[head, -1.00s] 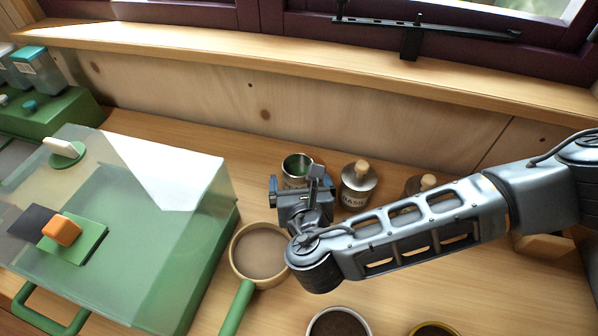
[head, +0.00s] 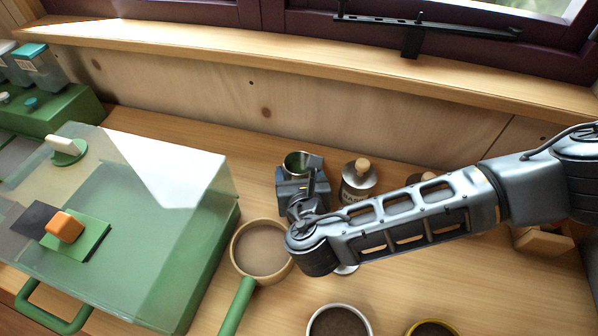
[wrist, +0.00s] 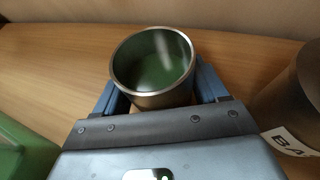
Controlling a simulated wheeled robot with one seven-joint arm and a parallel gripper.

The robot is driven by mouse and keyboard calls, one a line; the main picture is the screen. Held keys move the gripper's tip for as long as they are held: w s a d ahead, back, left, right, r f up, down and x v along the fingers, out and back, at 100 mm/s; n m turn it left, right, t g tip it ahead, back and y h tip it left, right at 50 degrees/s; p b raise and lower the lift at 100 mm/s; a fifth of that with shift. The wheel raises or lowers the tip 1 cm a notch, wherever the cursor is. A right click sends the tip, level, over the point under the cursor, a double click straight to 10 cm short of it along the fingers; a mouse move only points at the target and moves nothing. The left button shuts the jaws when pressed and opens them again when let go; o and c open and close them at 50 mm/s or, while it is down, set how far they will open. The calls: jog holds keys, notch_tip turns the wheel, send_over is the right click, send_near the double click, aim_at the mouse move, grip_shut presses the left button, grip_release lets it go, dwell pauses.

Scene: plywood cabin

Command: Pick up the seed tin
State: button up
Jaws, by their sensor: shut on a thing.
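The seed tin looks to be the open metal tin (head: 297,162) with a green inside near the back of the counter; no label on it shows. My gripper (head: 302,177) is shut on it, and the wrist view shows a blue finger on each side of the tin (wrist: 154,62), just below its rim. The tin is about upright in the head view. Its lower part is hidden by my gripper, and I cannot tell if its base touches the counter.
A stoppered tin labelled BASIL (head: 358,181) stands close on the right, with another behind my arm. A green-handled sieve or pan (head: 262,250) lies in front. A green case with a clear lid (head: 150,230) is left. Two round pots (head: 338,322) are at the front.

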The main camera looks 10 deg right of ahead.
jog(key=shift+c, duration=0.6)
jog(key=shift+r, duration=0.1)
